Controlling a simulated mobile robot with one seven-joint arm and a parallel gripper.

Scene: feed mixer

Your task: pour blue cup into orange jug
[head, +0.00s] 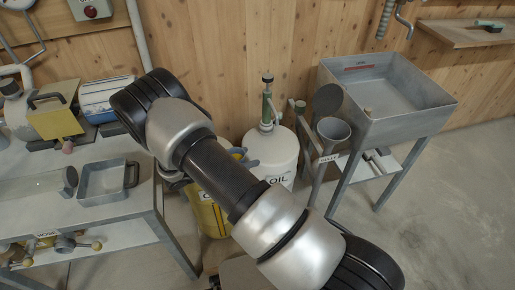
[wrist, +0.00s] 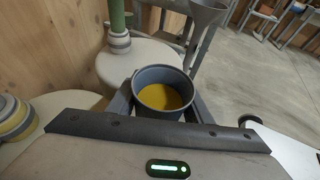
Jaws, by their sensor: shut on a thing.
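In the wrist view, a blue-grey cup (wrist: 146,75) with orange-yellow liquid inside sits between the fingers of my gripper (wrist: 162,105), which is shut on it. The cup looks about upright and is off any surface. It is beside the white oil container. In the head view my arm hides most of the gripper; a small blue-grey part (head: 250,163) shows past the arm, and I cannot tell whether it is cup or gripper. I cannot make out an orange jug in either view.
A white container labelled OIL (head: 283,177) with a green pump stands on the floor, a yellow container (head: 206,217) beside it. A metal workbench (head: 118,215) is at left with a square tray (head: 108,184). A funnel (head: 333,130) and grey basin (head: 385,128) stand at right.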

